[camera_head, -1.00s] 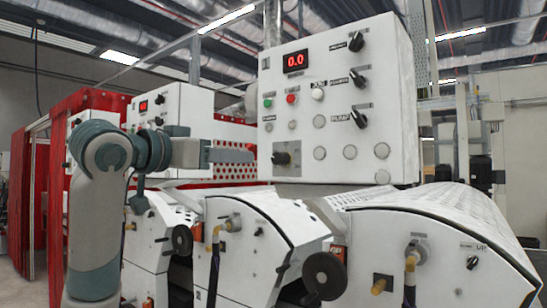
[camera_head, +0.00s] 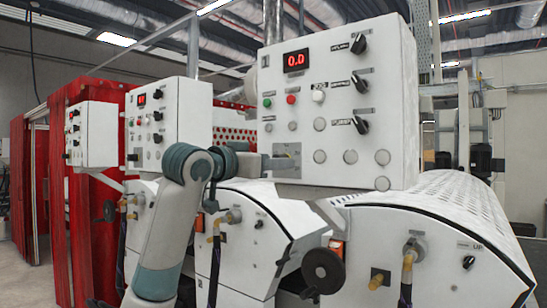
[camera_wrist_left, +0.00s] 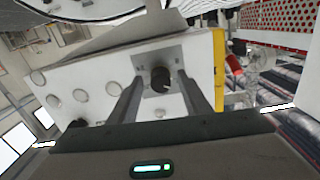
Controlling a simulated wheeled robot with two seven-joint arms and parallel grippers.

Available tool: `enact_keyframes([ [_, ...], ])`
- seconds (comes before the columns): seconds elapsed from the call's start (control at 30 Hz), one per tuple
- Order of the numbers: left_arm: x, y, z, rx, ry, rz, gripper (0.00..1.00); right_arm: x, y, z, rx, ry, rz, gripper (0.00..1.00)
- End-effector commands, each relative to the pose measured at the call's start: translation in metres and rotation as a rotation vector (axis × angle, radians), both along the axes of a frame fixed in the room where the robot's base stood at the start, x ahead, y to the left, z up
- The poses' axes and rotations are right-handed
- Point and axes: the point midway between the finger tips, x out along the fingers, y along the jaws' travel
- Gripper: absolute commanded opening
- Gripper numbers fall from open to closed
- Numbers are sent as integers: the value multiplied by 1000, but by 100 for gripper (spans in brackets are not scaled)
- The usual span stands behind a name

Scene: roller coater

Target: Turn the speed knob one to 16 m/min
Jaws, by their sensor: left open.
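A white control panel (camera_head: 335,110) carries a red display (camera_head: 295,61) reading 0.0. In the left wrist view, a dark round knob (camera_wrist_left: 160,78) sits on a grey square plate (camera_wrist_left: 172,56) at the panel's edge. The same plate (camera_head: 289,150) shows low on the panel in the head view, its knob hidden by my gripper. My left gripper (camera_wrist_left: 161,82) is open, with one finger on each side of the knob in the wrist view. Whether the fingers touch it or reach its depth cannot be told. In the head view my left gripper (camera_head: 280,164) is in front of the plate.
Several black selector knobs (camera_head: 360,82) line the panel's right side, with buttons (camera_head: 318,96) beside and below. White machine covers (camera_head: 420,235) and a black handwheel (camera_head: 323,270) stand below. Similar panels (camera_head: 170,125) and red curtains (camera_head: 100,200) are at left.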

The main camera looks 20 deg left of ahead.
Motion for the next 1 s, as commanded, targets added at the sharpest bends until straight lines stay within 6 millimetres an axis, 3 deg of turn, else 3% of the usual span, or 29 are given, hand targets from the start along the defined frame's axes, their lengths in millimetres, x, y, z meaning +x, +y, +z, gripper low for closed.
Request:
enact_keyframes([
  [0.37, 4, -1, -1, 0, 1, 1, 44, 0, 1, 1, 1, -1, 0, 0],
  [0.53, 4, -1, 0, 0, 0, 1, 3, 0, 1, 1, 1, -1, 0, 0],
  [1.0, 4, 0, 0, 55, -20, 2, 3, 0, 1, 3, 1, -1, 1, 0],
])
